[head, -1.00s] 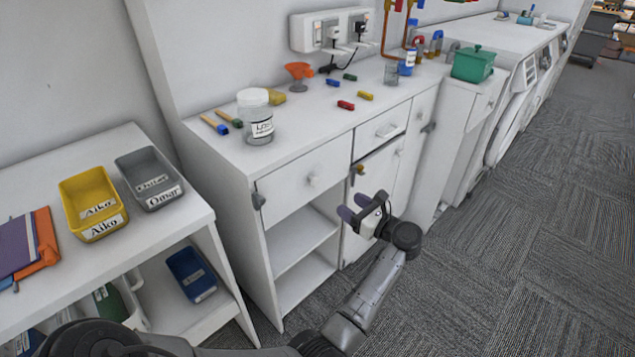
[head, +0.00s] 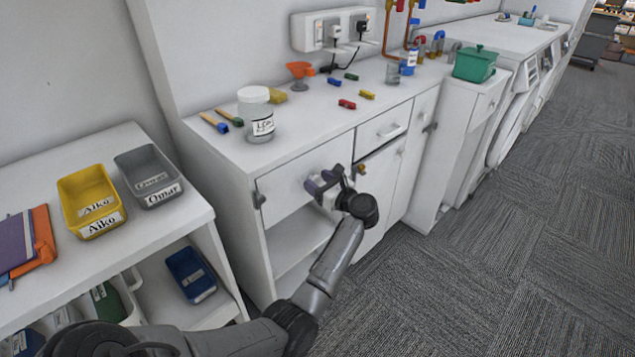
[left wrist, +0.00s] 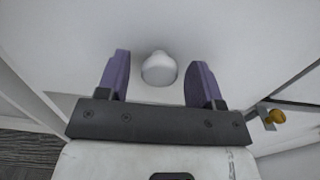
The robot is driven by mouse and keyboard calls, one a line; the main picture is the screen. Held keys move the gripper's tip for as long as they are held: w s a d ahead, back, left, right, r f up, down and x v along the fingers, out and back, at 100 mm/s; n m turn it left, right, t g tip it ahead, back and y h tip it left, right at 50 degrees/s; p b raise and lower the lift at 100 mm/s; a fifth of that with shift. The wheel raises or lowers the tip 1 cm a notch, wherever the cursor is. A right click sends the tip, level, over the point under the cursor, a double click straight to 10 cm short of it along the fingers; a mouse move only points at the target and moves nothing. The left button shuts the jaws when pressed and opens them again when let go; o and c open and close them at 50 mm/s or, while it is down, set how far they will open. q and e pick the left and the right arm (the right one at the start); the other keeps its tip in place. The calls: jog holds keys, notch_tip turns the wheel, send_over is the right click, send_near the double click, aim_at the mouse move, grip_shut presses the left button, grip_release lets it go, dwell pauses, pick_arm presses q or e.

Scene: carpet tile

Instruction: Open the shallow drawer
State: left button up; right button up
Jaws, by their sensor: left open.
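The white cabinet has two closed drawers side by side. The left drawer (head: 282,187) is wider and taller, with a round white knob (left wrist: 159,68). In the left wrist view the knob sits between the fingers with gaps on both sides. In the head view the gripper hides the knob. My right gripper is not in view.
Open shelves (head: 296,240) lie below the left drawer. A brass-coloured catch (head: 361,168) sits just right of the gripper. A jar (head: 257,115) and small coloured blocks stand on the cabinet top. A lower shelf unit with bins (head: 91,201) is at left. Carpet at right is clear.

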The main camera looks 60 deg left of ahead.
pick_arm(q)
jog(key=shift+s+a, duration=0.1)
jog(key=shift+a, duration=0.25)
jog(key=shift+c, duration=0.3)
grip_shut()
